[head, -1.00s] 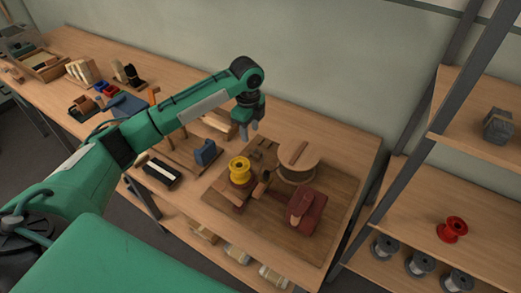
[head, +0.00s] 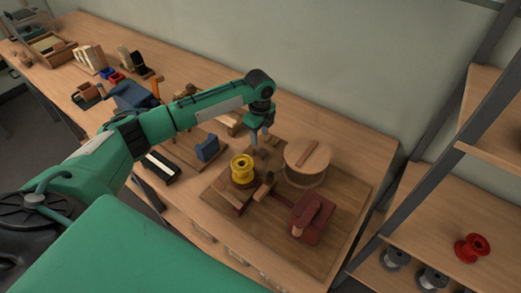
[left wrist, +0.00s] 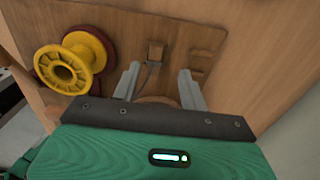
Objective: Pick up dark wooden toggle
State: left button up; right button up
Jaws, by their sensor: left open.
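My left gripper (head: 261,138) hangs over the far left part of the dark wooden board (head: 345,190), pointing down, open and empty. In the left wrist view its two grey fingers (left wrist: 159,70) stand apart above the board. A small brown wooden piece (left wrist: 155,52), which looks like the toggle, lies just beyond the gap between the fingertips. A second small brown piece (left wrist: 199,58) lies to its right. In the head view the dark small pieces (head: 262,154) sit right under the gripper and are partly hidden by it. My right gripper is out of view.
A yellow spool (head: 242,169) stands close by on the board. A round wooden drum (head: 308,157) with a bar on top is right of the gripper. A red block (head: 312,218) sits nearer. A blue block (head: 207,148) stands to the left. A shelf rack is at right.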

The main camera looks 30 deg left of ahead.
aim_at(259, 148)
pick_arm(q)
jog(key=f, duration=0.1)
jog(key=f+p, duration=0.1)
jog(key=f, duration=0.2)
jog(key=shift+s+f, duration=0.25)
jog(key=shift+s, duration=0.15)
jog(key=shift+f, duration=0.3)
jog(key=c, duration=0.8)
grip_shut()
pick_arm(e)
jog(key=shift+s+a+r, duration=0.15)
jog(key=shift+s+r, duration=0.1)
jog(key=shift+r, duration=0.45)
